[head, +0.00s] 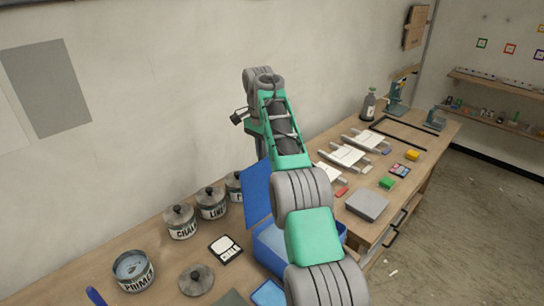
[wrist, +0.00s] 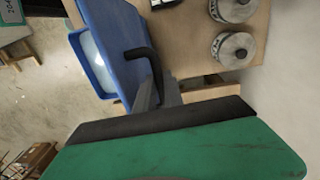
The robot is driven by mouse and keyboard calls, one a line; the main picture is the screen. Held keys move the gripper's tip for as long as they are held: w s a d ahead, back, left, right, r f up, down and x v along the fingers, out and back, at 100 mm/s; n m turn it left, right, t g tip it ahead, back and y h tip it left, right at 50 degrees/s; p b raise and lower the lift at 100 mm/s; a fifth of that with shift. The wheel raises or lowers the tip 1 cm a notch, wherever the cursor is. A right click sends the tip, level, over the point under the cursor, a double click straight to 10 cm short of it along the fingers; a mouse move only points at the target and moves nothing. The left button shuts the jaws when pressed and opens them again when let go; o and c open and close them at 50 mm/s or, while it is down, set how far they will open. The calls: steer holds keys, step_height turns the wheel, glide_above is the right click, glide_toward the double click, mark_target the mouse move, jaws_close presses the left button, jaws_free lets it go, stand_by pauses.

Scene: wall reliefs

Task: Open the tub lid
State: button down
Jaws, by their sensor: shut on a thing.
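The blue tub (head: 272,243) stands on the workbench, partly hidden behind my arm. Its blue lid (head: 257,192) is raised at the wall side and stands steeply tilted, so the tub is open. In the wrist view the tub (wrist: 88,62) shows its pale inside at left, beside the lid (wrist: 118,40). A black bar handle (wrist: 148,58) sits on the lid's outer face. My gripper (wrist: 156,92) is shut on this handle. In the head view my arm hides the fingers.
Lidded tins (head: 181,222) stand along the wall, with an open primer tin (head: 133,270) and a loose lid (head: 196,280) in front. A scale (head: 225,249) lies left of the tub. A grey box (head: 367,205) and white racks (head: 346,156) are at right.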

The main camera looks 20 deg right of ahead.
steer(key=shift+f, duration=0.1)
steer(key=c, duration=1.5)
jaws_free()
steer(key=shift+o, duration=0.2)
steer(key=shift+w+r, duration=0.1)
steer(key=shift+r, duration=0.1)
steer(key=shift+r, duration=1.45)
steer(key=s+r+b, duration=0.1)
steer(key=s+r, duration=0.2)
steer(key=s+r+b, duration=0.1)
steer(key=r, duration=0.1)
steer(key=shift+s+a+r+b, duration=0.1)
steer(key=shift+s+a+b, duration=0.2)
steer(key=shift+a+b, duration=0.05)
steer(key=s+a+r+b, duration=0.1)
steer(key=s+r+b, duration=0.2)
steer(key=s, duration=0.6)
steer(key=shift+s+a+r+b, duration=0.2)
steer(key=shift+r+b, duration=0.2)
steer(key=shift+r, duration=0.45)
